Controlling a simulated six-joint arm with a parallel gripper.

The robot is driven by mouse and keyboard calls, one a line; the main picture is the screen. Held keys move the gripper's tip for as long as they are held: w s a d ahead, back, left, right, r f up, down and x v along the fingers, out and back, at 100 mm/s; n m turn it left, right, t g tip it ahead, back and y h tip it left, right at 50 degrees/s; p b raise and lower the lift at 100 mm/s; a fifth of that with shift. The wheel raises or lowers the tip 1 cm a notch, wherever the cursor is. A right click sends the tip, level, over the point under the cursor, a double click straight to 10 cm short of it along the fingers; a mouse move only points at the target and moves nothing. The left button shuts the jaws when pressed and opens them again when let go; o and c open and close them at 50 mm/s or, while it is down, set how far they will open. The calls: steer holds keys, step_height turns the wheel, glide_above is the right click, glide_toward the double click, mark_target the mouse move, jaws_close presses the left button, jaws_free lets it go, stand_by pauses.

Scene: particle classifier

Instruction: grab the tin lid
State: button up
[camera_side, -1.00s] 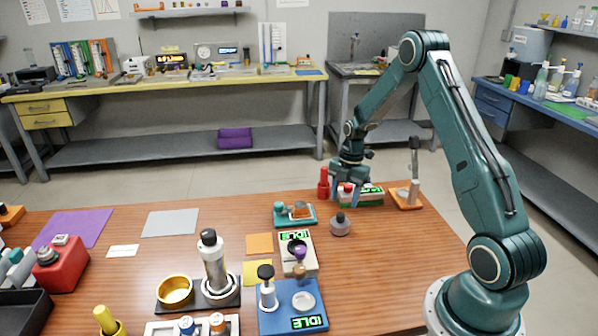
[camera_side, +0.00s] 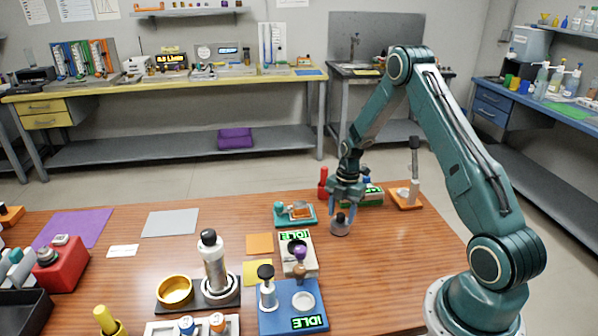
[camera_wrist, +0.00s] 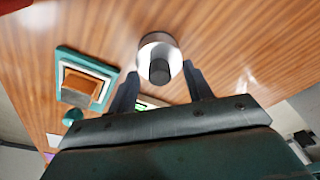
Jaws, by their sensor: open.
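The tin lid appears to be the round grey lid with a dark knob (camera_side: 340,226), standing on the wooden table. It also shows in the wrist view (camera_wrist: 160,55), with its dark knob in front of the paler round body. My gripper (camera_side: 341,213) is directly above it, pointing down, with its fingers near the height of the knob. In the wrist view the two fingers (camera_wrist: 158,82) are apart on either side of the knob, with nothing held. I cannot tell whether either finger touches it.
A teal tray (camera_side: 296,222) with an orange block is left of the lid. A red bottle (camera_side: 323,182) and a green-lit device (camera_side: 370,196) stand behind. A white IDLE device (camera_side: 298,262) is front left. The table to the right (camera_side: 400,255) is clear.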

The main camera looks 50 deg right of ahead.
mark_target(341, 214)
stand_by(0.3)
steer(key=c, duration=1.1)
steer(key=shift+r, duration=0.15)
step_height(341, 214, up, 20)
steer(key=shift+f, duration=0.1)
stand_by(0.4)
